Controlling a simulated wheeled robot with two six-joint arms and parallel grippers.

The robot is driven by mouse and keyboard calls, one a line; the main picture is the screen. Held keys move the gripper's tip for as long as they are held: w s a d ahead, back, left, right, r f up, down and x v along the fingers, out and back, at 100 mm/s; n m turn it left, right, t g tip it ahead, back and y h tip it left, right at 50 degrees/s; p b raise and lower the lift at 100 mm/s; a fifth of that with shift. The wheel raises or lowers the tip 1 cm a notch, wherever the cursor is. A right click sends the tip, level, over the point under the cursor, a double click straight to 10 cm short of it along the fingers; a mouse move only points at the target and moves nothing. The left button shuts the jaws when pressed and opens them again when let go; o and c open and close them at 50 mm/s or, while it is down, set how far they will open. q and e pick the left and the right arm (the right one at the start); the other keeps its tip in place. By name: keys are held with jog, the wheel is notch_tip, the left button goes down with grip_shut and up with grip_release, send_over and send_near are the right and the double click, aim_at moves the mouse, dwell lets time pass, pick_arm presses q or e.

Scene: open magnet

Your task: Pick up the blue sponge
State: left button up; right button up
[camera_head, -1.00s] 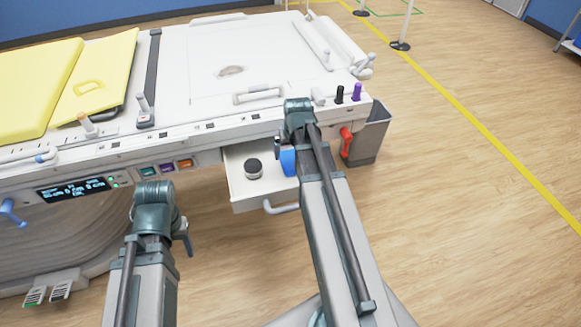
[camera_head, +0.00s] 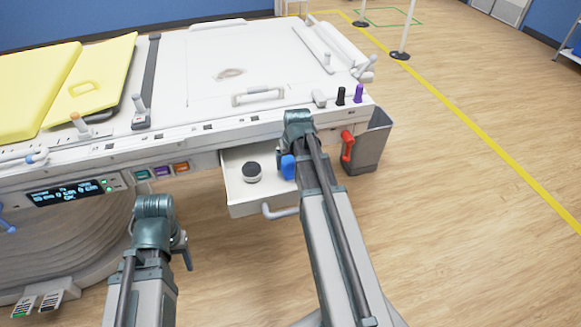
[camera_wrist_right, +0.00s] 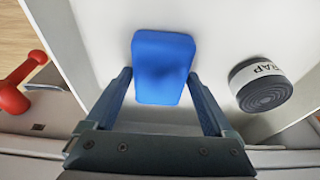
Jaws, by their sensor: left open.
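The blue sponge (camera_head: 288,167) lies in the open white drawer (camera_head: 236,194), partly hidden behind my right wrist in the head view. In the right wrist view the sponge (camera_wrist_right: 163,60) is upright in the picture, between the two fingers of my right gripper (camera_wrist_right: 160,76). These fingers are spread wide, one at each side of the sponge; I cannot tell whether they touch it. My left gripper (camera_head: 187,250) is open, in front of the bed-like unit and left of the drawer, mostly hidden by its wrist.
A black and white strap roll (camera_head: 252,171) lies in the drawer; it also shows right of the sponge in the right wrist view (camera_wrist_right: 261,85). The drawer handle (camera_head: 281,211) sticks out in front. A red handle (camera_head: 347,147) and grey bin (camera_head: 371,145) stand to the right.

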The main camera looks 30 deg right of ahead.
aim_at(291, 163)
jog(key=c, duration=0.9)
notch_tip(291, 163, up, 10)
jog(key=p, duration=1)
